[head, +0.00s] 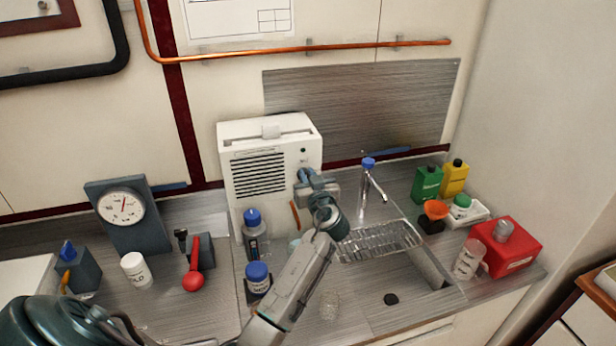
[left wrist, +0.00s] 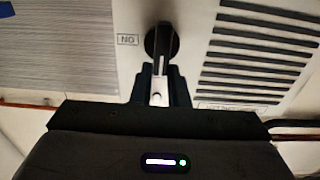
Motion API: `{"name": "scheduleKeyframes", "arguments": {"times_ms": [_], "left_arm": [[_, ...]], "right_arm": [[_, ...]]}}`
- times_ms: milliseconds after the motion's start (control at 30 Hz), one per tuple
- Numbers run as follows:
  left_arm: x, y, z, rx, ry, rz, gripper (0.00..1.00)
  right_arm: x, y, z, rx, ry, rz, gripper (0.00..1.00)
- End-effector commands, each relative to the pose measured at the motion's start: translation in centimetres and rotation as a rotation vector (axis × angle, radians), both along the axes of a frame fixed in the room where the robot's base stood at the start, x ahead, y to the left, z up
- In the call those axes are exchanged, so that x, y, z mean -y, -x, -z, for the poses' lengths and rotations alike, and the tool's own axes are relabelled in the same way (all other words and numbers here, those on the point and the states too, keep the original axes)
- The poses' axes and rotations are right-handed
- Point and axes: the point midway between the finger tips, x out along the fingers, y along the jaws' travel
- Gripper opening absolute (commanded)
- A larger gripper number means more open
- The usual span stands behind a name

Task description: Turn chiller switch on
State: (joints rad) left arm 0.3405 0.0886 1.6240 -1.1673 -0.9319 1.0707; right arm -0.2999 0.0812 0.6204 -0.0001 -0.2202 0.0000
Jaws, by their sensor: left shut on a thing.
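The chiller is a white box (head: 234,142) with a slatted vent, standing against the back wall. My left gripper (head: 305,183) is at the right part of its front face. In the left wrist view, its two dark fingers (left wrist: 160,90) are shut on the handle of a black rotary switch (left wrist: 160,42). The handle lies along the line of the fingers. A label reading ON, upside down (left wrist: 128,40), is beside the switch, apart from the handle. The gripper hides the switch in the head view. My right gripper is not in view.
Blue-capped bottles (head: 257,245) stand in front of the chiller. A tap (head: 374,186) and a sink with a wire rack (head: 378,242) are to the right. A red-handled lever (head: 194,280) and a gauge (head: 122,207) are to the left.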

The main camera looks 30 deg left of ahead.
Motion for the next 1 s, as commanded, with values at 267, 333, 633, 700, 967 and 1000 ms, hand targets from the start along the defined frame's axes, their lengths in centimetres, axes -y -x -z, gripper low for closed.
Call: {"name": "scheduleKeyframes", "arguments": {"times_ms": [267, 333, 633, 700, 967, 1000], "left_arm": [[0.1, -0.1, 0.2, -0.052, -0.045, 0.000, 0.00], [0.2, -0.2, 0.2, -0.082, -0.070, 0.000, 0.00], [0.6, -0.7, 0.5, -0.274, -0.233, 0.001, 0.00], [0.7, -0.8, 0.5, -0.326, -0.277, 0.001, 0.00], [1.0, -1.2, 0.7, -0.515, -0.438, 0.001, 0.00], [1.1, -1.2, 0.8, -0.544, -0.463, 0.001, 0.00]], "right_arm": [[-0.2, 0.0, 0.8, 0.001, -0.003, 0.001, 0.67], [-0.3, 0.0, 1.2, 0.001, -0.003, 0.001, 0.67], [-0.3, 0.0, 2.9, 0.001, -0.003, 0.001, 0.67], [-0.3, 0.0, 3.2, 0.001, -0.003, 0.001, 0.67], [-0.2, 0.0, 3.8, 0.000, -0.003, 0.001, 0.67], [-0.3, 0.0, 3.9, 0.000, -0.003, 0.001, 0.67]]}}
